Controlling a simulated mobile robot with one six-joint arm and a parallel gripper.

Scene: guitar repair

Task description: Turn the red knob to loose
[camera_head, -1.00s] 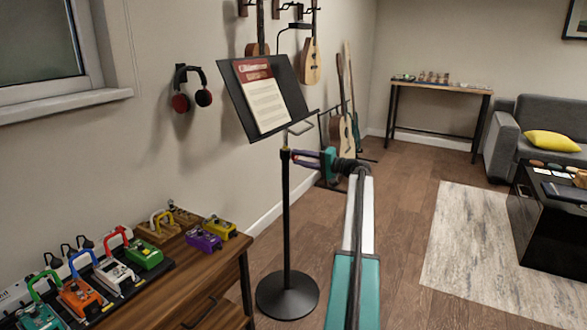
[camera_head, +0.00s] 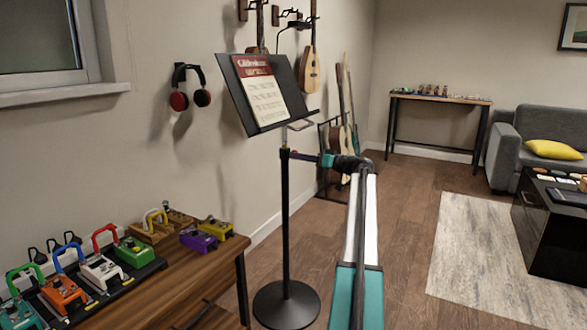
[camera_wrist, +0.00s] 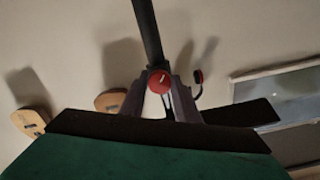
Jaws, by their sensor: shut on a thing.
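A black music stand (camera_head: 286,220) stands upright in the middle of the head view, on a round base. A red knob (camera_wrist: 160,82) with a white mark shows in the wrist view, just below the dark pole (camera_wrist: 148,30). My gripper (camera_wrist: 163,88) is shut on the red knob, with its dark fingers on either side of it. In the head view my gripper (camera_head: 299,156) reaches the pole from the right, below the desk (camera_head: 238,95). The knob is too small to make out clearly there.
A wooden table (camera_head: 200,264) with several colourful pedals stands at the lower left. Guitars (camera_head: 345,140) stand behind the music stand, near my arm. Headphones (camera_head: 180,98) hang on the wall. The floor to the right is open up to a pale rug (camera_head: 470,240).

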